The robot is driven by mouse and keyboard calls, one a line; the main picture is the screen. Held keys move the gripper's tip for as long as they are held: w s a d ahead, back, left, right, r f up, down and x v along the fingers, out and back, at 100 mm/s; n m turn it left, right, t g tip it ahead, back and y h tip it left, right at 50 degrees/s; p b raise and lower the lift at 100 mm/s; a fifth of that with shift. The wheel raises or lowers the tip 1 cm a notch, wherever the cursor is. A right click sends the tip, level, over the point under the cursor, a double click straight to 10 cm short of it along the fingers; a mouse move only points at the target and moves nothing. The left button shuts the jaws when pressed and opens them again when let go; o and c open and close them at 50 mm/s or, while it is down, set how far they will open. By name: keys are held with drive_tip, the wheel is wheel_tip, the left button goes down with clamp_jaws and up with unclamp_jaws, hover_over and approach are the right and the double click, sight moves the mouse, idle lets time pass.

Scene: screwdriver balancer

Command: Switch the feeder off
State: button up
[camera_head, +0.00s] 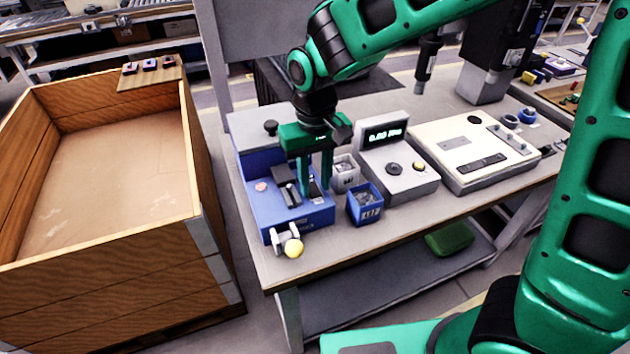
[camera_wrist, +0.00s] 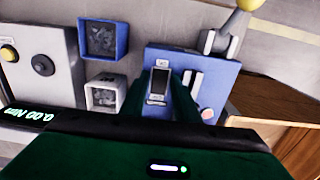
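The feeder appears to be the blue machine (camera_head: 306,217) at the table's left front; its blue top also shows in the wrist view (camera_wrist: 217,85). A black part between pale plates, apparently a rocker switch (camera_wrist: 159,80), sits on that top; its position cannot be told. My gripper (camera_head: 315,188) points down over the right part of the blue machine. Its two green fingers are apart, and in the wrist view my gripper (camera_wrist: 158,90) has them on either side of the switch, with nothing visibly held. I cannot tell whether they touch the machine.
A yellow-knobbed lever (camera_head: 293,247) projects from the machine's front. A blue bin (camera_head: 365,206) and a grey bin (camera_head: 345,173) stand close on the right. Beyond them are a display box (camera_head: 412,188) and a pale console (camera_head: 470,150). A large wooden crate (camera_head: 120,262) stands left.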

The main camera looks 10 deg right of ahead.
drive_tip(key=shift+f, duration=0.4)
drive_tip(key=shift+c, duration=0.3)
clamp_jaws()
drive_tip(key=shift+w, duration=0.1)
drive_tip(key=shift+w+a+r+g+h, duration=0.1)
drive_tip(key=shift+w+g+h, duration=0.1)
drive_tip(key=shift+g, duration=0.5)
drive_tip(key=shift+w+a+r+g+h, duration=0.1)
drive_tip(key=shift+w+g+h, duration=0.1)
drive_tip(key=shift+g, duration=0.5)
